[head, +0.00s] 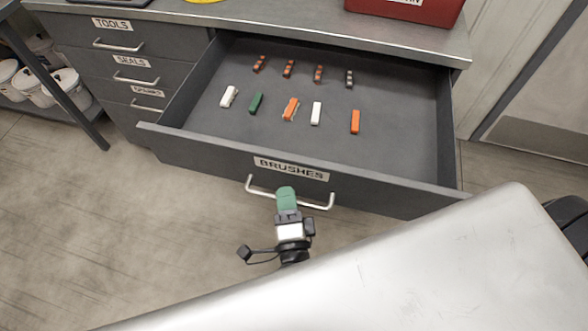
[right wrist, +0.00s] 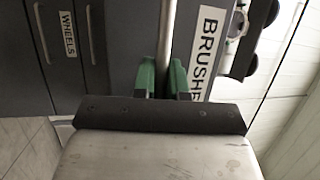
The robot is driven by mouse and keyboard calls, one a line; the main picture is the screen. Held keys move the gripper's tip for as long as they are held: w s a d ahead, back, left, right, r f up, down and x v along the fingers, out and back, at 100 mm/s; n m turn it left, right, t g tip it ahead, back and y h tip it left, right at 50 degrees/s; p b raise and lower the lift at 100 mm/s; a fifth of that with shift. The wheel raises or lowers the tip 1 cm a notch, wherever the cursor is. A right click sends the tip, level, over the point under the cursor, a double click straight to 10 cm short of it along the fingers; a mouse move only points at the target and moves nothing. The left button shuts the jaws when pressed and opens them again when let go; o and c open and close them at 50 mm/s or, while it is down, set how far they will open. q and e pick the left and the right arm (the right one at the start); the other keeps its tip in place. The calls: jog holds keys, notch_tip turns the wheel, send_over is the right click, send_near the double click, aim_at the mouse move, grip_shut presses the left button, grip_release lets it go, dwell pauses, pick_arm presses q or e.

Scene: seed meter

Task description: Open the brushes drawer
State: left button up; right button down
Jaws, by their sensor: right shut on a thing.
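The brushes drawer (head: 400,192) stands pulled far out of the grey cabinet in the head view. Its front carries a BRUSHES label (head: 291,168), which also shows in the right wrist view (right wrist: 208,50). Its pale bar handle (head: 318,206) is below the label. My right gripper (head: 286,193), with green fingers, is shut on the handle near its middle. In the right wrist view the green fingers (right wrist: 164,80) sit on either side of the handle bar (right wrist: 167,35). My left gripper is not in view.
Inside the drawer lie several small blocks or brushes, including a green one (head: 256,103) and an orange one (head: 355,122). The tools drawer (head: 75,36) and others at left are shut. A red box (head: 410,10) sits on the worktop. Floor at left is clear.

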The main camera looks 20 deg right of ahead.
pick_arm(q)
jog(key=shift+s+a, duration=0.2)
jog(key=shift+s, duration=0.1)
pick_arm(e)
jog(key=shift+s+a, duration=0.65)
jog(key=shift+s, duration=0.35)
jog(key=shift+s+a, duration=0.65)
jog(key=shift+s, duration=0.3)
jog(key=c, duration=1.2)
grip_release()
